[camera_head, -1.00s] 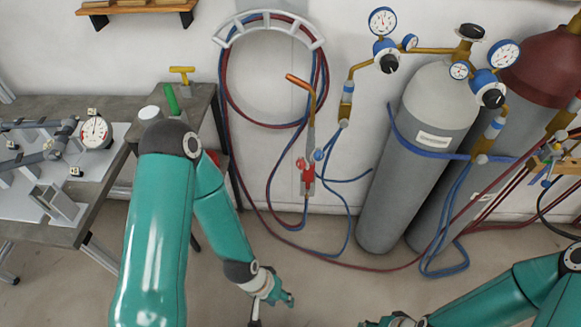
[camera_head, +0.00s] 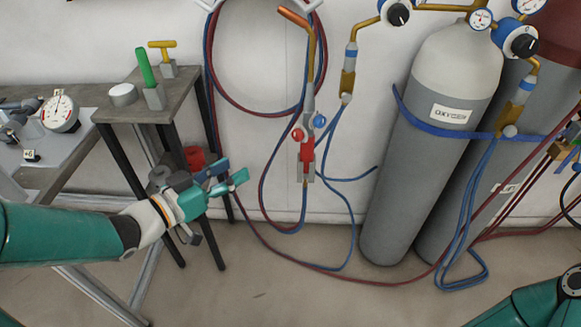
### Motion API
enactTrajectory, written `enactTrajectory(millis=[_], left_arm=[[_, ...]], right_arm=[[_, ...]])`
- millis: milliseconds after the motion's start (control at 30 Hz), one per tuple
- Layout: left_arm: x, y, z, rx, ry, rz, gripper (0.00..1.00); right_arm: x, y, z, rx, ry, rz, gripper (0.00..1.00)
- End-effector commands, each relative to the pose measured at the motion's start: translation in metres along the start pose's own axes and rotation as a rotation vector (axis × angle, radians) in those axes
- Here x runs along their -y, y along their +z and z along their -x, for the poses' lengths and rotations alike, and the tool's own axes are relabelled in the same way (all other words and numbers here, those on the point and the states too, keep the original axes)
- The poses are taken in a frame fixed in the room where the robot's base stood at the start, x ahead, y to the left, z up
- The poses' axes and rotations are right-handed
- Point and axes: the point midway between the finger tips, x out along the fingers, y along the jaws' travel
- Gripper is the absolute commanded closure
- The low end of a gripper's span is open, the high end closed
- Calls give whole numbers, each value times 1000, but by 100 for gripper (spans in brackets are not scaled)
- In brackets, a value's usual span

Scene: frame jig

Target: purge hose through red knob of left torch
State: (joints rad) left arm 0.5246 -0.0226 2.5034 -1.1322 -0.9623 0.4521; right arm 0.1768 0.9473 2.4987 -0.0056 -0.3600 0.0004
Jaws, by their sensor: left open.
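The left torch (camera_head: 308,105) hangs upright on the wall, with a copper-coloured tip at its top. Its red knob (camera_head: 298,135) is on the left side and a blue knob (camera_head: 319,121) on the right, above a red holder (camera_head: 306,155). Red and blue hoses (camera_head: 265,190) run below and beside it. My left gripper (camera_head: 232,172) is open and appears empty, left of the torch and lower than the knobs, apart from them. My right arm shows at the bottom right; its gripper is out of view.
A small side table (camera_head: 185,97) with a green-handled tool (camera_head: 145,66) and a yellow T-handle (camera_head: 162,45) stands above my left arm. A grey oxygen cylinder (camera_head: 420,165) stands to the right. A red object (camera_head: 195,157) is behind my left gripper. Floor in front is clear.

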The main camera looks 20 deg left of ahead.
Motion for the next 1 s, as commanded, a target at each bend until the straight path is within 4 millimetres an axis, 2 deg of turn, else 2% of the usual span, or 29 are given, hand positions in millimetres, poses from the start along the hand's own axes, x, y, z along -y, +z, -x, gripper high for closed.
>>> enactTrajectory(millis=[33,100,233,367,567,1000], left_arm=[[-3,1,10,-39,21,-53,48],[-13,-7,22,-71,57,-106,48],[-26,-16,35,-98,99,-165,48],[-30,-19,34,-103,115,-180,48],[-35,-21,12,-102,120,-179,48],[-46,-28,-80,-100,118,-179,48]], right_arm=[[-7,0,-21,0,0,0,60],[-10,0,-29,-1,0,0,60],[-13,0,-36,-1,0,0,60],[-13,-1,-37,-1,0,0,60],[-14,-1,-38,-1,0,0,60],[-17,-1,-48,-1,0,0,60]])
